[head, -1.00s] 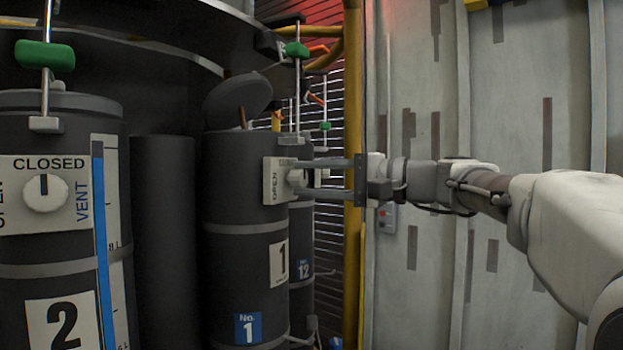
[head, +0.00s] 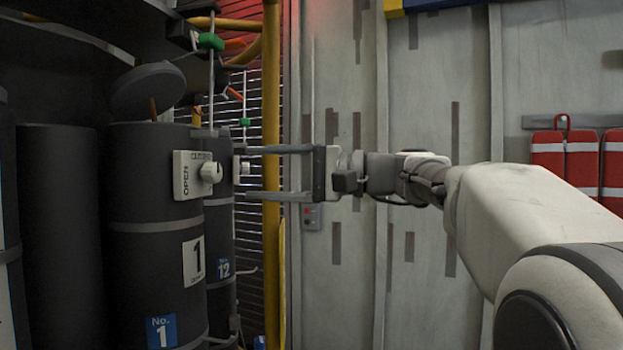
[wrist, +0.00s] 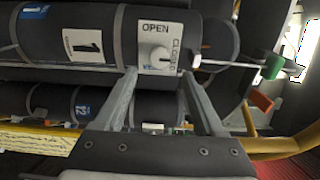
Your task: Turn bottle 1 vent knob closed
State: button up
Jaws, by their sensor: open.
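Bottle 1 (head: 153,250) is a dark upright cylinder at the left of the head view, with a "1" label and a tilted round lid above it. Its white vent plate (head: 188,183) carries a round white vent knob (head: 211,172). The wrist view shows this knob (wrist: 160,54) with OPEN above it and CLOSED along its right side. I cannot make out clearly where its pointer aims. My gripper (head: 247,172) is open and empty. Its fingertips stop short of the knob with a gap; in the wrist view they straddle the knob's line from below (wrist: 158,73).
Bottle 12 (head: 220,290) stands close behind bottle 1, with a white knob (head: 242,169) partly behind my fingers. A yellow post (head: 271,130) rises behind my gripper. A green-handled valve rod (head: 211,42) stands above bottle 1. Red packs (head: 566,160) hang on the right wall.

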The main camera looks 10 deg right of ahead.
jog(key=v, duration=1)
jog(key=shift+s+d+b, duration=0.15)
jog(key=shift+d+b, duration=0.15)
